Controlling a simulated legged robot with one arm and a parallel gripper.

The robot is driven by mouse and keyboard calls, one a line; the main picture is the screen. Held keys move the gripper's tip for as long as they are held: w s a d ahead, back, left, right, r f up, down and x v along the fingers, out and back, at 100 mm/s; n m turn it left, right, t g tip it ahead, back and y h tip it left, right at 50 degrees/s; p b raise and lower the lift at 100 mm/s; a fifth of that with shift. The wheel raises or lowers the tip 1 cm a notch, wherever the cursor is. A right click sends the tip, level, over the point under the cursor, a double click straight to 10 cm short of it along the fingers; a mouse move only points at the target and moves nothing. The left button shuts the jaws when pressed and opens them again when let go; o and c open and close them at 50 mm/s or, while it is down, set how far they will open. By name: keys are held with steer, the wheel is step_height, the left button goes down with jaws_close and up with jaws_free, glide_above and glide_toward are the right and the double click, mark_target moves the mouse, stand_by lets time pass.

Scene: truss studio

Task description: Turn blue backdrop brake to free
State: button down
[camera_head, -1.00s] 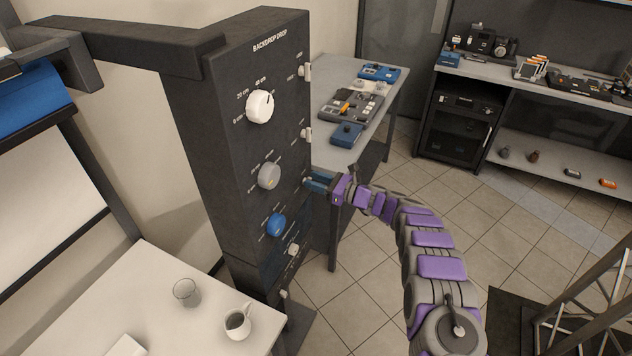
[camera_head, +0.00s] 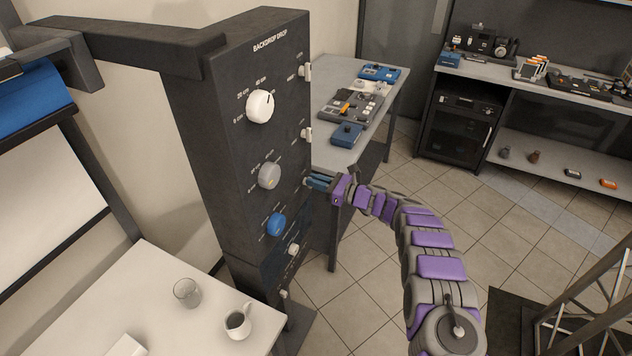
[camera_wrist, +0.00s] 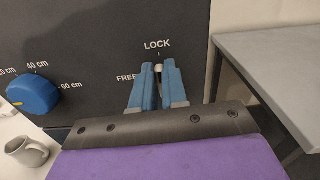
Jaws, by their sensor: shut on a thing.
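The blue dial (camera_wrist: 34,95) is on the dark panel at the left of the wrist view; it also shows in the head view (camera_head: 276,225). To its right is a small pale brake lever (camera_wrist: 158,68), just below the LOCK label, with FREE printed to the lower left. The lever points up toward LOCK. My gripper (camera_wrist: 156,66) has its blue fingers shut on this lever, one on each side. In the head view my gripper (camera_head: 308,181) reaches the right edge of the column, and its fingers hide the lever there.
The dark column (camera_head: 240,150) also carries a white dial (camera_head: 260,106), a grey dial (camera_head: 269,175) and other pale levers. A white table (camera_head: 150,310) with a glass (camera_head: 187,292) and a mug (camera_head: 238,321) stands at lower left. A grey table (camera_head: 335,80) stands behind the column.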

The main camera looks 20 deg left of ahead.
steer(key=n, duration=0.3)
steer(key=n+b, duration=0.1)
steer(key=shift+s+f, duration=0.2)
steer(key=shift+s, duration=0.1)
steer(key=n+b, duration=0.3)
steer(key=n, duration=0.1)
steer(key=shift+s+a+f, duration=0.1)
steer(key=shift+s+f, duration=0.1)
steer(key=shift+s, duration=0.05)
steer(key=n+b, duration=0.1)
steer(key=b, duration=0.1)
steer(key=n+b, duration=0.2)
steer(key=f+n+b, duration=0.1)
steer(key=n+b, duration=0.1)
steer(key=shift+s+b, duration=0.25)
steer(key=shift+b, duration=0.05)
steer(key=n+b, duration=0.2)
steer(key=shift+f+n, duration=0.15)
steer(key=shift+n, duration=0.15)
steer(key=shift+s+f+n+b, duration=0.1)
steer(key=shift+f+n+b, duration=0.05)
steer(key=shift+n+b, duration=0.7)
steer(key=c, duration=1.4)
jaws_free()
steer(key=shift+o, duration=1.2)
